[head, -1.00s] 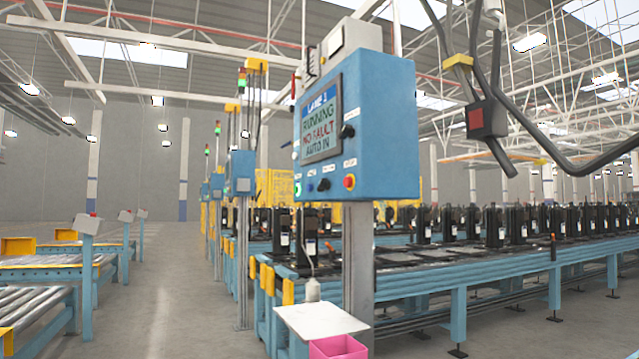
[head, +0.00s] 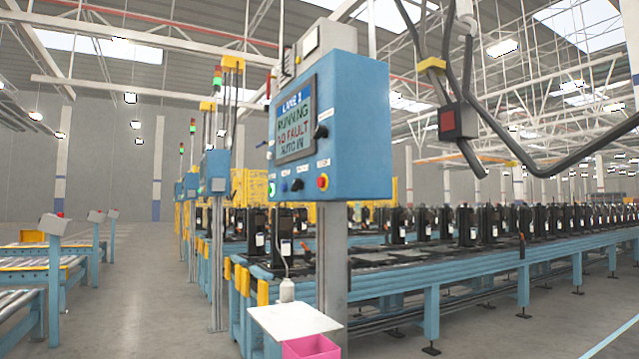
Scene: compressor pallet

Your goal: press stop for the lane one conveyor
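A blue control box (head: 347,130) stands on a grey post in the middle of the head view. Below the screen is a row of controls: a lit green button (head: 271,188), a small blue button (head: 284,187), a black knob (head: 297,185) and a red button on a yellow base (head: 322,182). A black selector (head: 320,132) sits right of the screen. The lane one conveyor (head: 400,277) runs behind the box, carrying several black units. Neither of my grippers is in view.
A white shelf (head: 293,321) with a bottle (head: 287,290) and a pink bin (head: 311,347) sits low at the post. A pendant box with a red face (head: 457,121) hangs at upper right. Roller conveyors (head: 25,305) stand at left. The grey floor (head: 140,300) between is clear.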

